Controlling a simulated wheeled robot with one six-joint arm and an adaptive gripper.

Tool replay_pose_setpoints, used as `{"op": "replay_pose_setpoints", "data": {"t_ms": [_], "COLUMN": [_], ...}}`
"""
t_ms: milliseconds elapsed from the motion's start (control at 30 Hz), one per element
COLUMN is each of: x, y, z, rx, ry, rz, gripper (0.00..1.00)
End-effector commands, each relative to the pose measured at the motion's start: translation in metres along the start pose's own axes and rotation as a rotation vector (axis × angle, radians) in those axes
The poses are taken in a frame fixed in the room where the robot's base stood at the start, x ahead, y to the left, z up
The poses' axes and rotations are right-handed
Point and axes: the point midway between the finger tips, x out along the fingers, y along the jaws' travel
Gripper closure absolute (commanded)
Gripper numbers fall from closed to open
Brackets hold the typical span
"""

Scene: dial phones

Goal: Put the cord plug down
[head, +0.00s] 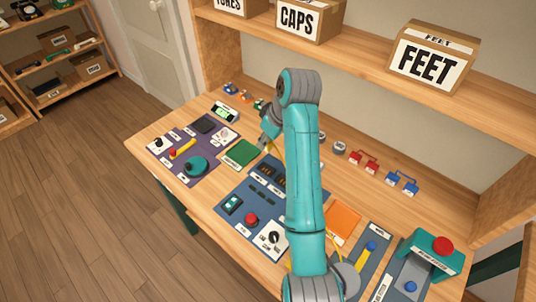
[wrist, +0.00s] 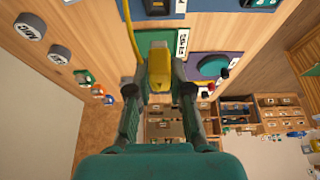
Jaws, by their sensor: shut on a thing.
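The yellow cord plug (wrist: 158,66) is between the fingers of my gripper (wrist: 157,88) in the wrist view, which is shut on it. A yellow cord (wrist: 126,22) runs from it toward the top of that view. In the head view my gripper (head: 267,131) is over the back left part of the workbench (head: 152,134), near a green pad (head: 239,154). The plug is hard to make out there, and my arm hides part of the bench. The green pad also shows in the wrist view (wrist: 147,40), just beyond the plug.
A purple panel (head: 183,172) with a teal dial (head: 196,166) lies left of the green pad. A blue panel (head: 238,224) with switches lies in front. Red (head: 364,162) and blue (head: 402,183) parts stand along the back right. A shelf with a FEET box (head: 432,58) overhangs the back.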

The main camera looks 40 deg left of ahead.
Motion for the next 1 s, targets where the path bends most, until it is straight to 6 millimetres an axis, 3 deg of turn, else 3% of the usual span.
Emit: {"op": "replay_pose_setpoints", "data": {"t_ms": [800,1000], "x": [0.090,0.092], "y": [0.000,0.000], "z": [0.038,0.038], "rx": [0.000,0.000], "ry": [-0.002,0.000], "rz": [-0.001,0.001], "gripper": [1.00,1.00]}}
